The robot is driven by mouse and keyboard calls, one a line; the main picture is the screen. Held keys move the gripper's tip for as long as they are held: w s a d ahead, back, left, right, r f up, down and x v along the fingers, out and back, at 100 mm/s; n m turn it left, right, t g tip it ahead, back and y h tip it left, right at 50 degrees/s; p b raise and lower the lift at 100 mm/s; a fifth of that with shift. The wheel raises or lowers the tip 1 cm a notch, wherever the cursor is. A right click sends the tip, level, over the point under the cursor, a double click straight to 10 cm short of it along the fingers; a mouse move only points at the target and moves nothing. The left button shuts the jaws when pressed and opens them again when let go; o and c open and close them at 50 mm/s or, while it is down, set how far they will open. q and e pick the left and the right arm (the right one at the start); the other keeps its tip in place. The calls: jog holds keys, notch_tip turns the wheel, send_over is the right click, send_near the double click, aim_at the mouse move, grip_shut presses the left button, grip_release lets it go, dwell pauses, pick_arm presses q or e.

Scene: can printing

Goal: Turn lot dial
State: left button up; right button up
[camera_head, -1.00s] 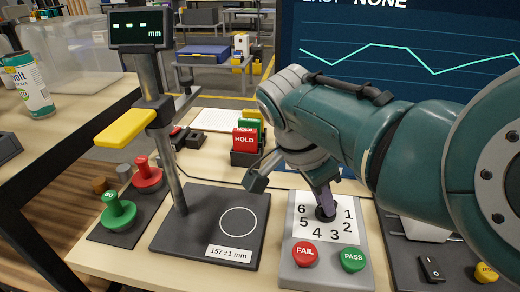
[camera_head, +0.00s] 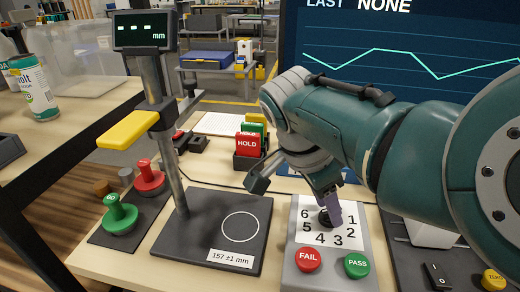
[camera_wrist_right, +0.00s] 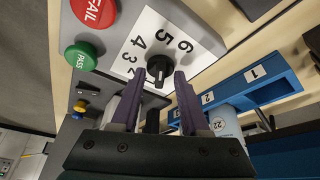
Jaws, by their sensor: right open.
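The lot dial is a small black knob (camera_head: 324,218) on a white plate numbered 1 to 6, on a grey panel (camera_head: 300,276). My right gripper (camera_head: 331,208) reaches down over it from the upper right and partly hides it. In the right wrist view the dial (camera_wrist_right: 158,67) shows between and just beyond the tips of the two purple fingers (camera_wrist_right: 159,84), which stand apart. I cannot tell whether either finger touches it. A red FAIL button (camera_head: 308,259) and a green PASS button (camera_head: 357,265) sit below the plate. My left gripper is not in view.
A gauge stand with a dark base (camera_head: 197,253) and yellow lever (camera_head: 128,129) stands left of the panel. Red HOLD cards (camera_head: 247,145) stand behind. A screen (camera_head: 410,40) rises at the back. In the right wrist view a blue numbered rack (camera_wrist_right: 262,82) lies at the right.

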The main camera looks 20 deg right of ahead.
jog(key=shift+r, duration=0.1)
jog(key=p+v, duration=0.2)
jog(key=v, duration=0.7)
jog(key=shift+a+r, duration=0.2)
jog(key=shift+r, duration=0.15)
jog(key=shift+s+f, duration=0.1)
